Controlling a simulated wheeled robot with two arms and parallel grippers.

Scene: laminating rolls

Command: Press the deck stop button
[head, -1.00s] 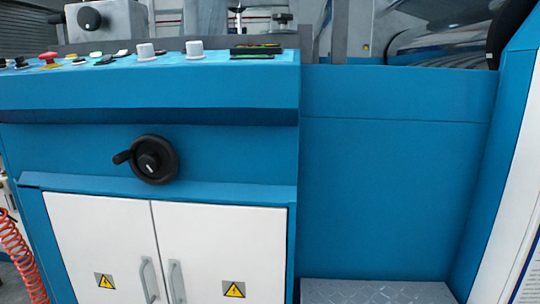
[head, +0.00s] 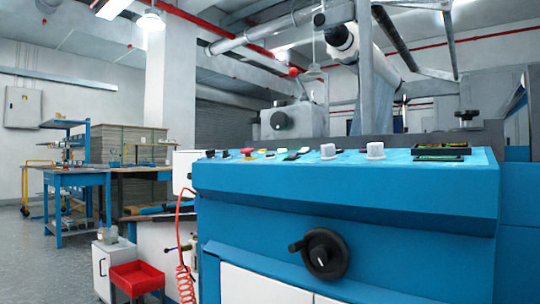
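The blue machine's control deck (head: 400,166) runs across the right half of the head view. Near its left end a red mushroom-shaped button (head: 247,152) on a yellow base stands up from the top; I cannot read any label on it. Dark, white and green small controls (head: 291,155) sit beside it. Two pale knobs (head: 328,151) stand further right, and a dark panel with green (head: 442,150) lies at the right. Neither of my grippers is in view.
A black handwheel (head: 325,254) sticks out of the machine's front. A red coiled hose (head: 185,275) hangs at its left side. A red bin (head: 137,279) and a white cabinet (head: 108,270) stand left of it. Blue workbenches (head: 75,180) are further back. Grey floor (head: 50,265) is open at the left.

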